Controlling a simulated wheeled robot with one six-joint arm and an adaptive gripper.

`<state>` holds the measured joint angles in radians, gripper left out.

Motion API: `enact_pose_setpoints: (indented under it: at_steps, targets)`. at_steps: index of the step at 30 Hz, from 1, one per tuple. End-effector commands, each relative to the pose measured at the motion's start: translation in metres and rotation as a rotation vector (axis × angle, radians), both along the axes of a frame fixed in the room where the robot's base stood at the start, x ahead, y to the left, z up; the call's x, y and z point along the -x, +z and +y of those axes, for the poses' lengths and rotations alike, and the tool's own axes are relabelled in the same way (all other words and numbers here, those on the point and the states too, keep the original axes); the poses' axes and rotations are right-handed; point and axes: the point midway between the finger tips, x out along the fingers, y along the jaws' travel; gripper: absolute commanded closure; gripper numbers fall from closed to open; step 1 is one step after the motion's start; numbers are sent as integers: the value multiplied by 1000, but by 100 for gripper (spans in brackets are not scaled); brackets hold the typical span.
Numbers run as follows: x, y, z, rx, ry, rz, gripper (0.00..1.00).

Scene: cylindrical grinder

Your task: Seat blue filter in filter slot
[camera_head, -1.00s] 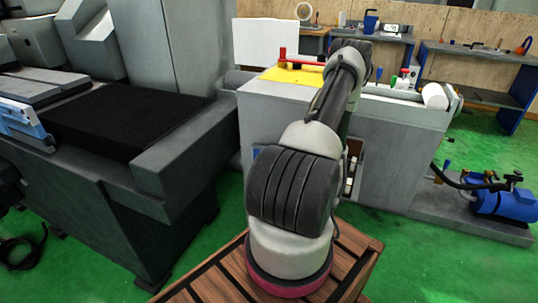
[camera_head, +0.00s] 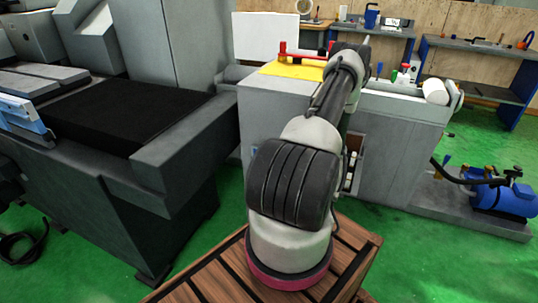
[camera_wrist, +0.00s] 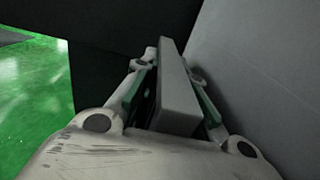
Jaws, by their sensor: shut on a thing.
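My gripper (camera_wrist: 168,100) shows in the wrist view, shut on a flat slab (camera_wrist: 175,90) that looks pale grey, with a darker side, between green-lined fingers. I cannot make out blue on it, so I cannot tell if it is the blue filter. The slab stands close to a dark wall and a grey panel (camera_wrist: 255,60); I cannot tell if it touches either. In the head view my arm hides the gripper and what it holds. A small blue patch (camera_head: 254,151) shows on the grey cabinet left of my arm. I cannot make out the filter slot.
The grey machine cabinet (camera_head: 400,155) stands ahead, with a recess holding pale parts (camera_head: 350,172) beside my arm. A yellow surface (camera_head: 292,71) lies on top. A dark machine (camera_head: 165,180) stands left, a blue pump (camera_head: 505,202) right.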

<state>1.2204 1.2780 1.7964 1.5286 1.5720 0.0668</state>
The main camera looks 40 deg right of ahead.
Motion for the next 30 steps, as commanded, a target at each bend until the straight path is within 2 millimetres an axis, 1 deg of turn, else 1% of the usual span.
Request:
enact_pose_setpoints:
  at_steps: [2,3,6,15,19,23,30]
  targets:
    - [0,-2,0,-1,0,0,100]
    - [0,-2,0,0,0,0,79]
    - [0,-2,0,0,0,0,61]
    - [0,-2,0,-1,0,0,61]
    - [8,-2,-4,0,-2,0,61]
    - [30,-2,-13,0,-4,0,61]
    - [80,-2,-34,1,-5,0,61]
